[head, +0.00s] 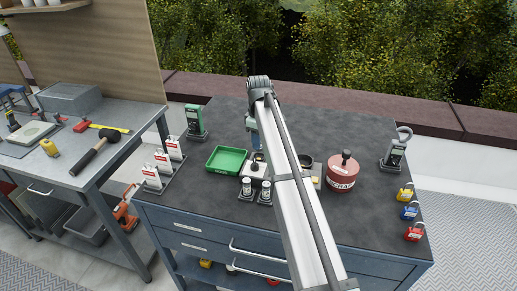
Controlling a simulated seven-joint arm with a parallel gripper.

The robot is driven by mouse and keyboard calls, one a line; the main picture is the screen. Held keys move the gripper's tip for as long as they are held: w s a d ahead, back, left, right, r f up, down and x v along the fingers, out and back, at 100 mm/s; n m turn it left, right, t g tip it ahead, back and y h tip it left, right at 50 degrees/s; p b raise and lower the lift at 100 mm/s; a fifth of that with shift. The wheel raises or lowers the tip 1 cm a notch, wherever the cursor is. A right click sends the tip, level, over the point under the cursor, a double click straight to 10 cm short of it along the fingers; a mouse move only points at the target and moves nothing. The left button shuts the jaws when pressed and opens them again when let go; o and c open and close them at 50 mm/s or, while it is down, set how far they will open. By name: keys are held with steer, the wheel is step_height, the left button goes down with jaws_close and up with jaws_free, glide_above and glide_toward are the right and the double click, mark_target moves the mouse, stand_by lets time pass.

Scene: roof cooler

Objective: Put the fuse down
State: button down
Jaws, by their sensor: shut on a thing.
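My gripper (257,157) points down behind my arm link, just right of the green tray and over the pale block in the middle of the bench. It is shut; the link hides most of the jaws, and the fuse between them cannot be made out clearly. The green tray (226,159) lies flat and looks empty. Two small white-and-dark cylinders, perhaps fuses, stand upright in a dark holder in front: the left one (246,187) and the right one (265,190). The pale block (250,171) with dark round parts is partly hidden by the arm.
A red canister (342,172) stands right of the arm. A green meter (195,122) and a grey meter (395,152) stand near the sides. Padlocks (409,212) line the right edge, tagged white pieces (163,162) the left. The back of the dark bench (330,125) is clear.

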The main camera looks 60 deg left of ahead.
steer(key=shift+f, duration=1.85)
steer(key=shift+f, duration=0.35)
steer(key=c, duration=0.9)
jaws_free()
steer(key=shift+r, duration=0.1)
step_height(320, 180, up, 13)
steer(key=shift+f, duration=0.2)
